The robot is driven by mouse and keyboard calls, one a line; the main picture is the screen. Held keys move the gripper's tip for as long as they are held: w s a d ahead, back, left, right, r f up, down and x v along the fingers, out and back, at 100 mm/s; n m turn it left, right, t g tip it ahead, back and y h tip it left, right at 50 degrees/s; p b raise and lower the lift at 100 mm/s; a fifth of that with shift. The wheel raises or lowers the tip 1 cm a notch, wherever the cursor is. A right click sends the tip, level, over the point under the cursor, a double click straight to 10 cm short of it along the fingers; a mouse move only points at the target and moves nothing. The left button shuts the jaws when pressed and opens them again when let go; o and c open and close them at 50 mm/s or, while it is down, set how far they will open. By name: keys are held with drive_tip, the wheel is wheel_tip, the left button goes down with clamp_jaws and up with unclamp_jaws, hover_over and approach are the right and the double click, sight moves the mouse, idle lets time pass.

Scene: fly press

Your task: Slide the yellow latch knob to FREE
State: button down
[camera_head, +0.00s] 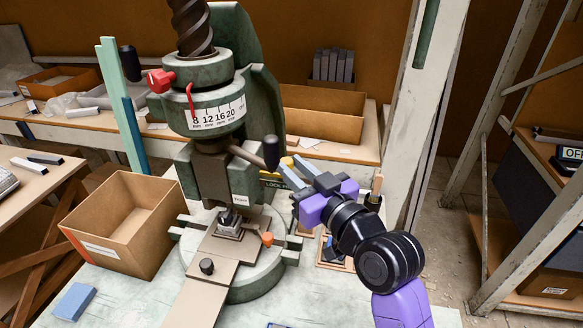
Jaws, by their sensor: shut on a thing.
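The green fly press (243,110) stands on a pale bench. The yellow latch knob (287,161) shows as a small yellow spot at the right side of the press body, by my fingers. A dark label plate (273,183) with yellow edging sits just below and left of it; LOCK is readable, the rest is covered by my gripper. My purple-and-black gripper (293,177) reaches in from the right and is shut on the yellow latch knob. The fingers hide much of the knob and its slot, so its exact position along the slot cannot be told.
A dark-knobbed lever (271,152) sticks out just left of my fingers. An orange knob (267,239) and a black knob (206,266) stand on the press bed. A cardboard box (122,222) is at left. A steel post (425,110) rises close behind my arm.

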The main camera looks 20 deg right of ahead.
drive_tip(key=c, duration=1.2)
unclamp_jaws()
drive_tip(key=shift+d, duration=0.15)
drive_tip(key=shift+o, duration=0.2)
drive_tip(key=s+d+b, duration=0.1)
drive_tip(key=s, duration=0.6)
drive_tip(key=shift+s, duration=0.4)
drive_tip(key=shift+d, duration=0.15)
drive_tip(key=s+f+g+h, duration=0.1)
drive_tip(key=s+f, duration=0.4)
drive_tip(key=s, duration=0.6)
drive_tip(key=s+a+f+m+g+h, duration=0.1)
drive_tip(key=s+f, duration=0.5)
drive_tip(key=s, duration=0.5)
drive_tip(key=s+f+g, duration=0.1)
drive_tip(key=s+f, duration=0.4)
drive_tip(key=s, duration=0.6)
drive_tip(key=shift+s+a+f+m+h, duration=0.35)
drive_tip(key=shift+f+m+h, duration=0.05)
